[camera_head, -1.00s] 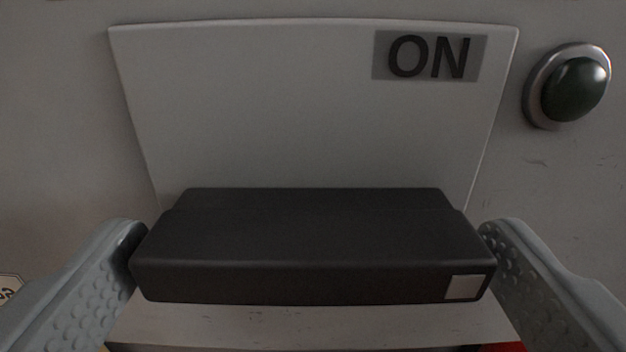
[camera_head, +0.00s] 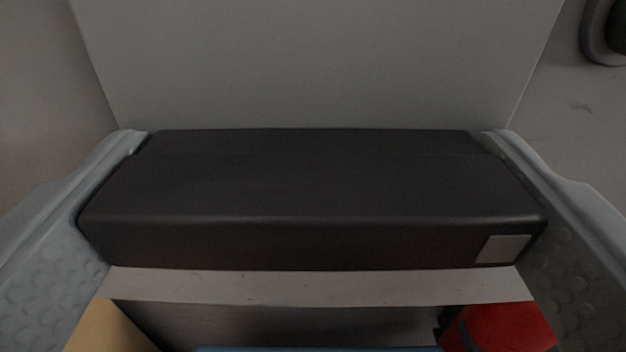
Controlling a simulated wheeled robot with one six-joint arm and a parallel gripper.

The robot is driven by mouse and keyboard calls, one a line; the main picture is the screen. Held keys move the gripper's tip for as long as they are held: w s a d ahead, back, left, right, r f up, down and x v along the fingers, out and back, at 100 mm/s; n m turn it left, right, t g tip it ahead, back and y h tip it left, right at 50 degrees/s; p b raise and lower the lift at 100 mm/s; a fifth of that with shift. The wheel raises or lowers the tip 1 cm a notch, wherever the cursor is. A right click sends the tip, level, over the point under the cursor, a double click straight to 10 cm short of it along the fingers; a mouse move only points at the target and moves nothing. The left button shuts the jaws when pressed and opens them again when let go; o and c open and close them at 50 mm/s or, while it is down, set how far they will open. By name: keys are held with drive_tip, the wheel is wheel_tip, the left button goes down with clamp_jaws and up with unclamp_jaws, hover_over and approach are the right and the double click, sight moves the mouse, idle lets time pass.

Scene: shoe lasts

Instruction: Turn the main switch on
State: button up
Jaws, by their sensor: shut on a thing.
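The main switch handle (camera_head: 310,190) is a wide black block with a small light grey square near its lower right corner. It stands out from a pale grey switch plate (camera_head: 320,65). My gripper (camera_head: 312,155) is shut on the handle, one grey dimpled finger against each end. The fingertips reach back almost to the plate. The ON label is out of view now.
A dark round rim of a lamp or button (camera_head: 604,35) is cut off at the upper right. Below the plate's lower edge are a red thing (camera_head: 498,328), a tan thing (camera_head: 108,330) and a blue edge at the bottom.

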drive_tip(key=n, duration=0.4)
drive_tip(key=shift+n, duration=0.4)
drive_tip(key=n, duration=0.4)
drive_tip(key=shift+n, duration=0.3)
drive_tip(key=n, duration=0.4)
drive_tip(key=shift+f+n, duration=0.1)
drive_tip(key=shift+n, duration=2)
drive_tip(key=o, duration=0.7)
